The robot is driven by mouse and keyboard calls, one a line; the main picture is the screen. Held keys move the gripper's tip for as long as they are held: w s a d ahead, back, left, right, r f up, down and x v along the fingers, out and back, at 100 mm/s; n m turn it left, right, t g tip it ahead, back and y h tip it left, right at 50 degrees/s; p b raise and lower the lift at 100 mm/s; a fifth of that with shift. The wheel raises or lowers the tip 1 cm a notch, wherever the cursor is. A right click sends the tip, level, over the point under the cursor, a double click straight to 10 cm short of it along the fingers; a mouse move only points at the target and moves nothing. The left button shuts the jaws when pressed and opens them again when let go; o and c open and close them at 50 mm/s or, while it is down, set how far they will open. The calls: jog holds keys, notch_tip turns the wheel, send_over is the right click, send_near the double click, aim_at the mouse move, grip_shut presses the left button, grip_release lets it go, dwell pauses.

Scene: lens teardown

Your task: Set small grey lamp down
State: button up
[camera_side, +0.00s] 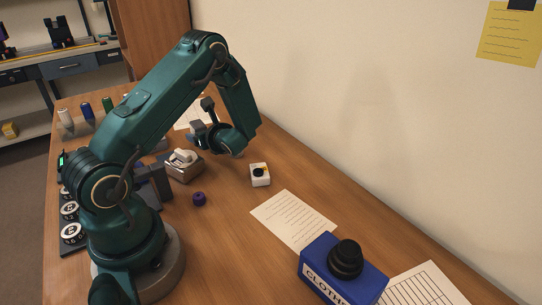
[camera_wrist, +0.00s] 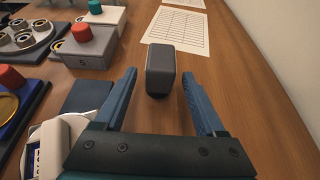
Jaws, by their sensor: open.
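A small dark grey block with rounded edges, which I take to be the small grey lamp (camera_wrist: 161,66), stands on the wooden table in the wrist view. My gripper (camera_wrist: 159,76) is open, with one blue finger on each side of the block and a gap visible on both sides. Whether the block reaches fully between the fingertips is hard to tell. In the side view my gripper (camera_side: 237,152) is low over the table near the wall, and I cannot make out the block there.
A grey box with a red knob (camera_wrist: 83,45) and a tray of rings (camera_wrist: 28,36) lie to the left. A sheet (camera_wrist: 178,30) lies beyond. In the side view, a white cube (camera_side: 260,174), purple knob (camera_side: 199,199) and blue cloth box (camera_side: 340,272) stand nearer. Wood right of my gripper is clear.

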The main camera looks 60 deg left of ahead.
jog(key=v, duration=0.6)
jog(key=shift+r, duration=0.1)
jog(key=s+d+r+n+t+h, duration=0.2)
jog(key=d+n, duration=0.4)
jog(key=d, duration=0.3)
jog(key=s+d+r+n+t+h, duration=0.1)
jog(key=s+d+r+n+h, duration=0.2)
jog(key=d+r+n+h, duration=0.2)
jog(key=s+d+r+n+t+h, duration=0.2)
jog(key=d+r+n+h, duration=0.2)
jog(key=d, duration=0.8)
jog(key=n+h, duration=0.2)
jog(key=n, duration=0.1)
jog(key=shift+s+d+t+h, duration=0.3)
jog(key=shift+s, duration=0.05)
jog(key=shift+r, duration=0.15)
